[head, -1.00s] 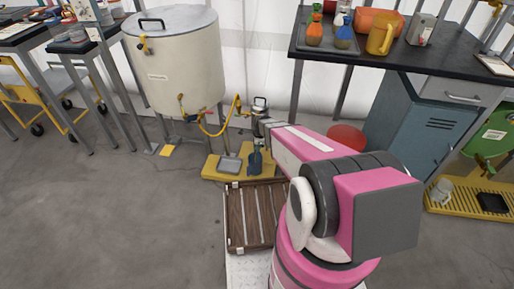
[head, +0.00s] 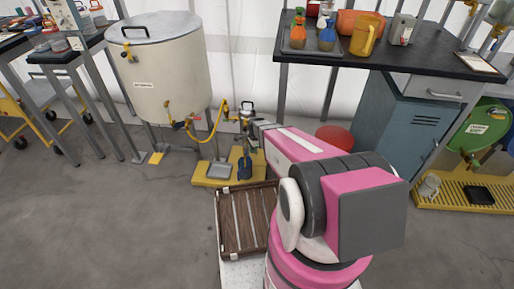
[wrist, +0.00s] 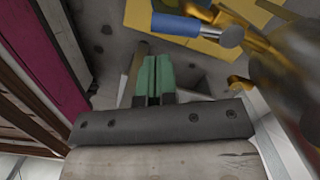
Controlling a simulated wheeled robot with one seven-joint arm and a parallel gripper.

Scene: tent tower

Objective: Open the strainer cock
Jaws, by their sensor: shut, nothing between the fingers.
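In the wrist view my gripper (wrist: 153,80) shows two green fingertips pressed together, with nothing between them. A blue lever grip with a metal end (wrist: 190,28) lies just beyond and right of the fingertips, apart from them in the picture. A blurred brass body (wrist: 285,60) fills the upper right; the grip and body look like the strainer cock. In the head view the small metal strainer (head: 246,108) stands above a yellow base (head: 213,182), beside the end of my arm. My arm hides part of it, and the cock's setting cannot be read.
A large pale tank (head: 160,80) joins the strainer by a yellow hose (head: 208,136). A wooden slatted crate (head: 245,225) stands in front of the base. A dark bench (head: 375,55) and blue cabinet (head: 405,125) are to the right.

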